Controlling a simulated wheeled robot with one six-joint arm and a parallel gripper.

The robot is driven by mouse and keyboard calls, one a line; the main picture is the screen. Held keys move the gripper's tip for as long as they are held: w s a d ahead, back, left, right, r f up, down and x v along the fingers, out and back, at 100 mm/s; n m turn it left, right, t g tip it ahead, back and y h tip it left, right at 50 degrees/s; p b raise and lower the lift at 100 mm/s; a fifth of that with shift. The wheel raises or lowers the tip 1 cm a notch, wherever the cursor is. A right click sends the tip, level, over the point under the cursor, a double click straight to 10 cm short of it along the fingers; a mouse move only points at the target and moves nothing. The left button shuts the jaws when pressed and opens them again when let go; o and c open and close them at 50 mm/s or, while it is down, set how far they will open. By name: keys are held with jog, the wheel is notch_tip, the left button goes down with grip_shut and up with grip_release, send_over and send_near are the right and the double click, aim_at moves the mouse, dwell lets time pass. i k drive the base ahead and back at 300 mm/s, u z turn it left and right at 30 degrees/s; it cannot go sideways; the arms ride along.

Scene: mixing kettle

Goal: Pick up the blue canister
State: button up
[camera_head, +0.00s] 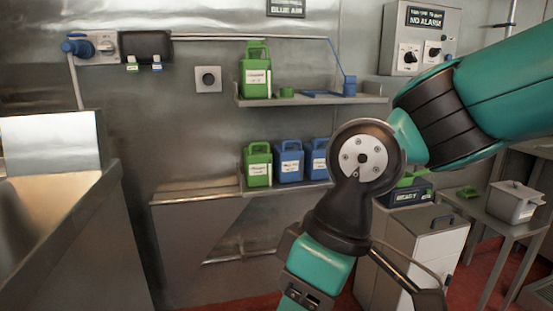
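A blue canister (289,167) with a white label and a top handle stands upright on the lower wall shelf (240,195). A second blue canister (318,165) stands just to its right, partly hidden behind my arm. A green canister (257,168) stands close on the left of the first blue one. My arm crosses the right half of the view, in front of the shelves, and bends down to the bottom edge. I cannot make out my gripper or its fingers in this view.
Another green canister (256,76) stands on the upper shelf (310,99), with a blue fitting (349,86) at its right. A metal tank or counter (90,210) fills the left. A white cabinet (420,250) and a side table with a grey container (514,203) stand at right.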

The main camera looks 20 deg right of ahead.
aim_at(315, 167)
jog(key=u, duration=0.05)
jog(key=i, duration=0.7)
jog(key=z, duration=0.65)
jog(key=i, duration=0.5)
jog(key=z, duration=0.4)
